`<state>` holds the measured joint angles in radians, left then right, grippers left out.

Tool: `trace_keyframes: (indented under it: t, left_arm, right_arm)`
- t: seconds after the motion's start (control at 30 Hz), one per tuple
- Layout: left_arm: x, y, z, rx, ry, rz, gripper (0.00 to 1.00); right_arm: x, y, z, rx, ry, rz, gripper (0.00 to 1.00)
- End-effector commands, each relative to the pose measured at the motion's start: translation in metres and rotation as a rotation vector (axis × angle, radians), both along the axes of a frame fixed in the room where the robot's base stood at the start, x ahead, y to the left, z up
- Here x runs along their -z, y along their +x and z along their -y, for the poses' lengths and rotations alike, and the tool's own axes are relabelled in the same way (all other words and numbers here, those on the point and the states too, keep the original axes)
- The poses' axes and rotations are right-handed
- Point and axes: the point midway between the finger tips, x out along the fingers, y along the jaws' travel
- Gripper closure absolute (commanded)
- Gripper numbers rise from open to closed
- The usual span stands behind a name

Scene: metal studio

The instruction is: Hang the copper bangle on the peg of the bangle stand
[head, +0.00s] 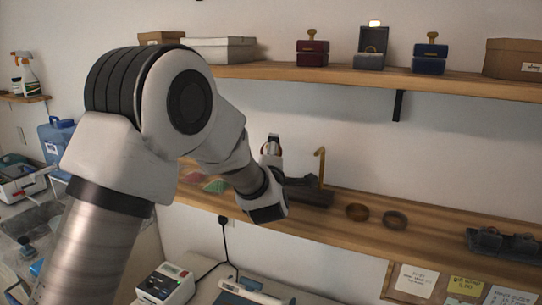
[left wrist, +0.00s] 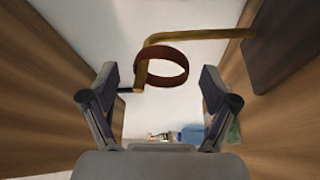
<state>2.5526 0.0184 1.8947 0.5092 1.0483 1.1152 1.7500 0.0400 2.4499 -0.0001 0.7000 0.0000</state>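The copper bangle (left wrist: 176,82) is a dark reddish ring. In the left wrist view it loops around the brass peg (left wrist: 140,72) of the bangle stand. The stand's brass post (left wrist: 205,35) and dark base (left wrist: 284,45) also show there. My right gripper is out of view.
Dark items (head: 505,243) stand farther right. The upper shelf (head: 280,73) holds small boxes. Coloured pieces (head: 214,186) lie left of the stand.

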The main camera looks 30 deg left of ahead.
Motion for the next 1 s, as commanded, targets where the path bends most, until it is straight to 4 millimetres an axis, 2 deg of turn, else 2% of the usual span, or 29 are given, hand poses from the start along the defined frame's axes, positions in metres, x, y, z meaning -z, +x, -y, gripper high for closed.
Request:
trace_keyframes:
  t: [0.23,0.37,0.7,0.83,1.0]
  left_arm:
    - [0.000,-0.001,0.000,0.000,0.000,0.000,0.13]
    - [0.001,-0.010,0.006,0.001,0.001,-0.003,0.13]
    - [0.006,-0.083,0.041,0.001,0.007,-0.002,0.13]
    - [0.007,-0.101,0.050,0.002,0.004,-0.002,0.13]
    - [0.008,-0.106,0.052,0.000,0.000,-0.001,0.13]
  right_arm:
    - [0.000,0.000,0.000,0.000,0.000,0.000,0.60]
    - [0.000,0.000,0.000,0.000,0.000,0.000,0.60]
    - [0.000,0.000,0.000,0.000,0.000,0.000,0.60]
    - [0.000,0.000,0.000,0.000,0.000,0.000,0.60]
    - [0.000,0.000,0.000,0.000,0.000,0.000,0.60]
